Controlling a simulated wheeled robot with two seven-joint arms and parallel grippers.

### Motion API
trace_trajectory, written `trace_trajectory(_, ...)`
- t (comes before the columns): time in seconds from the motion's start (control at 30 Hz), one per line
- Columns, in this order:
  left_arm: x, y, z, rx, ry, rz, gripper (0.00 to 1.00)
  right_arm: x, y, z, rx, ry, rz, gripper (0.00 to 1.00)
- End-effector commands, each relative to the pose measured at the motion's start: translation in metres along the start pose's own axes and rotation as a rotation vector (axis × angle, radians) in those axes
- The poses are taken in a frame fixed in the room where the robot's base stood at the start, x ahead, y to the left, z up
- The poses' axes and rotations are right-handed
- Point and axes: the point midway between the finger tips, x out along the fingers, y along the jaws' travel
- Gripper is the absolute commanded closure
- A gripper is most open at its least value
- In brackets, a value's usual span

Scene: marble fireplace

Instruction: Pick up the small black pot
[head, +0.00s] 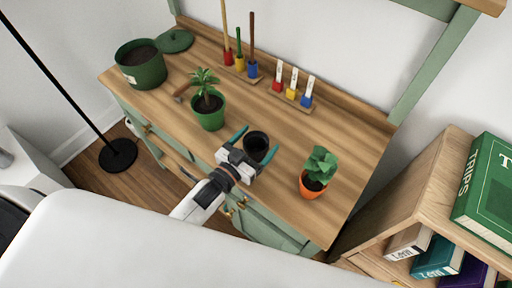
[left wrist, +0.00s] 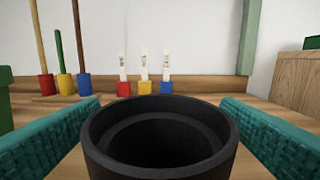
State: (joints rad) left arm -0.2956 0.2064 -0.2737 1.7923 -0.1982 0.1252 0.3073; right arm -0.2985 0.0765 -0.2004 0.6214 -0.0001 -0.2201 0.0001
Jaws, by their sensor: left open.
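The small black pot (head: 256,144) stands upright on the wooden worktop (head: 330,137). In the left wrist view the pot (left wrist: 160,106) fills the lower middle, with its round rim and dark inside showing. My left gripper (head: 257,146) is open, with one teal finger on each side of the pot. In the left wrist view both fingers show, left and right of the rim, with a small gap at each side near the top. The pot's lower part is hidden by the gripper in the head view. My right gripper is not in view.
A green pot with a plant (head: 209,116) stands left of the black pot, and an orange pot with a plant (head: 316,174) stands right. A large green pot (head: 142,68) is far left. Colourful tool holders (head: 252,69) line the back. A bookshelf (head: 420,200) is at right.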

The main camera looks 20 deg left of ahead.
Motion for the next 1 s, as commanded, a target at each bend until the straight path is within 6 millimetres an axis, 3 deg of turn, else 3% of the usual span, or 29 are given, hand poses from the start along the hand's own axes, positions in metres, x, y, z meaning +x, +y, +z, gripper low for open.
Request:
trace_trajectory(0.07, 0.000, 0.000, 0.000, 0.000, 0.000, 0.000, 0.14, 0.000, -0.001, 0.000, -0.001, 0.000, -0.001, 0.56)
trace_trajectory(0.37, -0.001, 0.000, 0.000, 0.000, 0.000, 0.000, 0.61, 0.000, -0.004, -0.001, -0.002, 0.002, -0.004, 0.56)
trace_trajectory(0.67, -0.001, 0.000, 0.005, 0.001, -0.002, 0.000, 0.62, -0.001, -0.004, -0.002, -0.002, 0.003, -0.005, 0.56)
trace_trajectory(1.0, 0.000, 0.000, 0.068, 0.003, -0.005, -0.001, 0.62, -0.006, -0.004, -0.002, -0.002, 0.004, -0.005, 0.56)
